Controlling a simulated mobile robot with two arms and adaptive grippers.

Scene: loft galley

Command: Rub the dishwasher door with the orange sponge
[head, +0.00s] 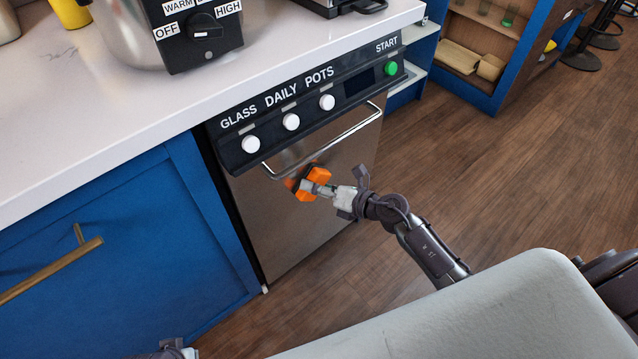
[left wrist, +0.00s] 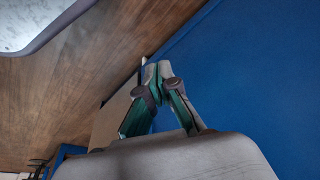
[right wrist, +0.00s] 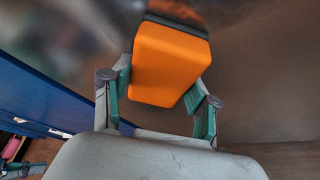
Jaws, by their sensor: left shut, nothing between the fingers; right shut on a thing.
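The dishwasher door (head: 290,240) is a brushed steel front with a bar handle (head: 325,142) across its top. The orange sponge (head: 318,175) is at the door's upper part, just below the handle. My right gripper (head: 318,188) is shut on the sponge. In the right wrist view the sponge (right wrist: 170,65) sits between the fingers, its dark far face towards the steel door (right wrist: 265,80); it looks to be against the door, but contact is hard to tell. My left gripper (left wrist: 158,75) is shut and empty in the left wrist view, near a blue panel (left wrist: 250,80).
Above the door is a black control panel (head: 255,130) with white knobs and a green start button (head: 391,69). A white countertop (head: 90,125) holds a cooker (head: 190,35). A blue cabinet (head: 130,240) with a brass handle stands left. Wooden floor (head: 480,160) lies open right.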

